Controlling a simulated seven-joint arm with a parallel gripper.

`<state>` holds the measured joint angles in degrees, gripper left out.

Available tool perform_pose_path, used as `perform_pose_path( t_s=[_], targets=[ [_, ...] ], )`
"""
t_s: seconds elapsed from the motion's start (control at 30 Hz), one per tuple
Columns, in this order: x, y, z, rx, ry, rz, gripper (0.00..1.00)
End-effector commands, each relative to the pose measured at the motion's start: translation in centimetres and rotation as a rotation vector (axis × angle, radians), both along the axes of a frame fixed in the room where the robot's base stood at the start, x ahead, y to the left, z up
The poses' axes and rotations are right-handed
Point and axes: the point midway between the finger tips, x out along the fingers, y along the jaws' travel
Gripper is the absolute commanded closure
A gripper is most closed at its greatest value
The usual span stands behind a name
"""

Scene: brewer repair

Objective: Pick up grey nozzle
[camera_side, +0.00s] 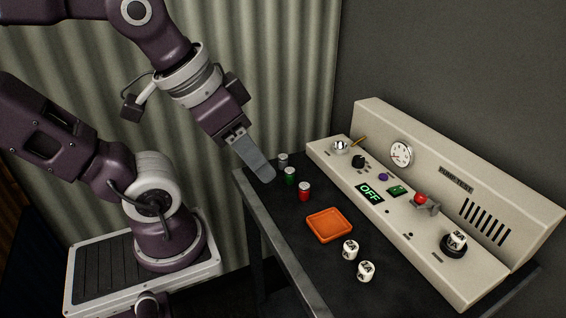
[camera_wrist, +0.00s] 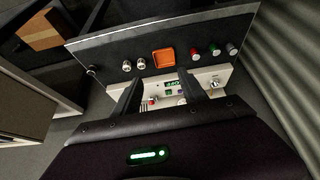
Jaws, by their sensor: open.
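The grey nozzle (camera_side: 283,160) stands upright at the far left corner of the dark table, behind the green nozzle (camera_side: 290,175) and the red nozzle (camera_side: 304,191). In the wrist view the grey nozzle (camera_wrist: 231,49) is at the right end of the row of three. My gripper (camera_side: 265,174) is above the table's left edge, left of the nozzles and apart from them in the side view. In the wrist view my gripper (camera_wrist: 160,92) has its two fingers spread wide with nothing between them.
An orange tray (camera_side: 329,225) lies mid-table, empty. Two white marked pieces (camera_side: 358,260) stand near the front. A curtain (camera_side: 290,60) hangs behind.

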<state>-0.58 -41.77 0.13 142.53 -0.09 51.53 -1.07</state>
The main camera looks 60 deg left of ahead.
Motion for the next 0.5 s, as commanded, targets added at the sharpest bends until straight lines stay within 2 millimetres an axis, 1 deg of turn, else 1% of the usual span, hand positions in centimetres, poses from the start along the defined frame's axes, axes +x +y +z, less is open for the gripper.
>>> perform_pose_path(
  t_s=[0.07,0.13,0.17,0.2,0.23,0.27,0.3,0.37,0.4,0.5],
  targets=[
    [2.2,1.0,0.4,-0.048,0.045,0.124,0.5],
    [5.7,3.0,0.5,-0.121,0.107,0.33,0.5],
    [7.5,4.2,0.3,-0.157,0.134,0.438,0.5],
    [9.8,6.2,-0.2,-0.203,0.168,0.588,0.5],
    [11.4,7.9,-0.9,-0.235,0.194,0.7,0.5],
    [12.9,9.7,-1.8,-0.264,0.217,0.811,0.5],
    [14.6,12.2,-3.2,-0.3,0.246,0.957,0.5],
    [16.4,16.0,-5.6,-0.342,0.283,1.162,0.5],
    [17.2,18.3,-7.4,-0.363,0.302,1.283,0.5],
    [18.1,22.8,-11.2,-0.4,0.336,1.52,0.5]
  ],
)
